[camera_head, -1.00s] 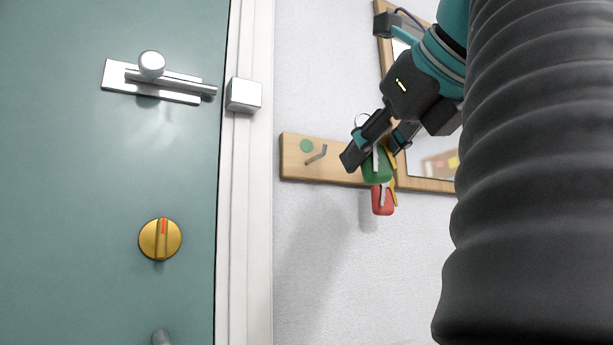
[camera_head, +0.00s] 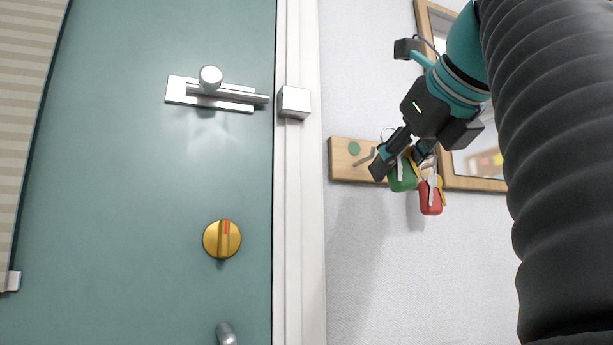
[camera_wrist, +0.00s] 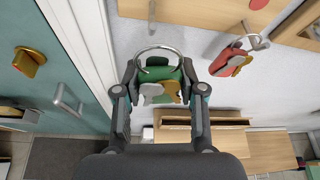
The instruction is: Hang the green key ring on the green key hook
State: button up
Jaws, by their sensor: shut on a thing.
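My gripper (camera_wrist: 159,70) is shut on the green key ring, which has a metal ring (camera_wrist: 158,52), a green fob (camera_wrist: 160,73) and keys (camera_wrist: 160,93) hanging between the fingers. In the head view the green fob (camera_head: 403,178) hangs just below my gripper (camera_head: 385,162), in front of the wooden board (camera_head: 341,170). The green key hook (camera_head: 364,157) sticks out beside a green dot (camera_head: 354,148), just left of my fingertips. In the wrist view this hook (camera_wrist: 151,10) is at the top edge, beyond the ring. The ring appears apart from the hook.
A red key ring (camera_head: 430,197) hangs to the right of the green one; in the wrist view it hangs on another hook (camera_wrist: 256,40). A framed mirror (camera_head: 470,165) is at the right. A teal door (camera_head: 150,180) with latch and gold knob (camera_head: 222,239) stands left. Wall below the board is clear.

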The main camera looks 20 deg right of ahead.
jog(key=shift+w+a, duration=0.2)
jog(key=shift+a, duration=0.3)
jog(key=x, duration=0.5)
jog(key=shift+w+d+r, duration=0.15)
jog(key=shift+w+d, duration=0.15)
jog(key=shift+d, duration=0.05)
jog(key=shift+a, duration=0.1)
jog(key=shift+a, duration=0.1)
dwell(0.4)
